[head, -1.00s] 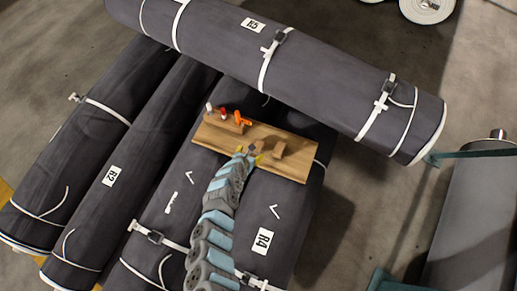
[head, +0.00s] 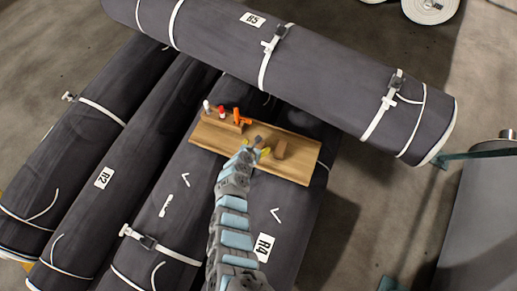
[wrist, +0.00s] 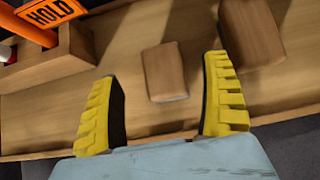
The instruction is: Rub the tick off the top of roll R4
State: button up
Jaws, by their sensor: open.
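Roll R4 (head: 297,212) is a dark grey roll with a white R4 label (head: 264,248). A white tick (head: 277,215) shows on its top, between the label and a wooden board (head: 215,142) lying across the rolls. My gripper (head: 255,150) is over the board, its yellow-padded fingers apart. In the wrist view, my open gripper (wrist: 162,105) has a small brown block (wrist: 165,72) ahead, between the lines of its fingers. I cannot tell whether they touch it. A larger wooden block (wrist: 250,30) stands to the right; it also shows in the head view (head: 280,149).
A wooden holder (head: 225,124) with red, white and orange items stands at the board's left; an orange HOLD tag (wrist: 50,12) shows there. Another tick (head: 185,180) is on the roll left of R4. Roll B5 (head: 330,75) lies crosswise behind the board.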

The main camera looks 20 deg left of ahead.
aim_at(258, 146)
jog(key=shift+b+x, duration=1.9)
jog(key=shift+x, duration=0.25)
jog(key=shift+w+d+f+b, duration=0.2)
jog(key=shift+w+f+b, duration=0.2)
jog(key=shift+s, duration=0.1)
jog(key=c, duration=1.3)
